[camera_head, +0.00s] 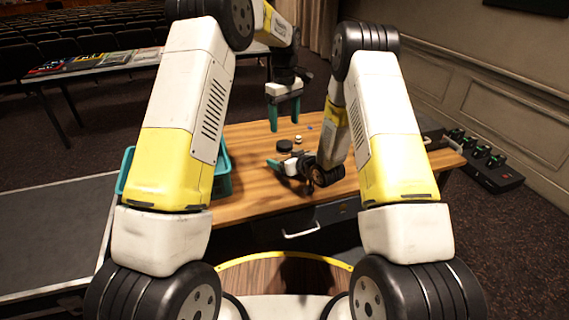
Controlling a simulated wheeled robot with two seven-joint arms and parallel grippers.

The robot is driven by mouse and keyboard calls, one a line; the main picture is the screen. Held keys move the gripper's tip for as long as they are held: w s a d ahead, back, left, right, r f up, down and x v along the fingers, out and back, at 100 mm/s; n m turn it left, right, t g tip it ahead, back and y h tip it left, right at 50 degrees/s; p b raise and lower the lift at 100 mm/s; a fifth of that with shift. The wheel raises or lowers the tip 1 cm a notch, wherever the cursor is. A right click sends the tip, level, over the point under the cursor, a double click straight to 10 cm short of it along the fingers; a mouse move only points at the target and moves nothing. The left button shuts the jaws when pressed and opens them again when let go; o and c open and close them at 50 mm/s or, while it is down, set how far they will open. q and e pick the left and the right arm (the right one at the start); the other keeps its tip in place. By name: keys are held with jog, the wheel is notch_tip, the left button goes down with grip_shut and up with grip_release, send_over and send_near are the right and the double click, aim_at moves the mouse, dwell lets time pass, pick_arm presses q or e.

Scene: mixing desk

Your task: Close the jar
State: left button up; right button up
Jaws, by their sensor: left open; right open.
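A small dark round object (284,146), which looks like the jar or its lid, is on the wooden desk; it is too small to tell which, or whether a jar is open. My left gripper (287,124) is open, pointing down above and behind the dark object, with nothing seen between its teal fingers. My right gripper (274,169) is low over the desk just in front of the dark object, turned to the left. It is open, and its own parts hide some of the desktop there.
The wooden desk (245,205) has a teal crate (222,180) at its left, partly behind my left arm. A small pale item (298,139) and a tiny blue item (310,128) lie near the dark object. The front-left desktop is clear.

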aim_at(285, 143)
grip_shut()
pick_arm(q)
jog(key=n, duration=0.5)
jog(key=shift+n, duration=0.4)
jog(key=n, duration=0.3)
jog(key=shift+n, duration=0.4)
jog(key=n, duration=0.3)
jog(key=shift+n, duration=0.4)
jog(key=shift+f, duration=4)
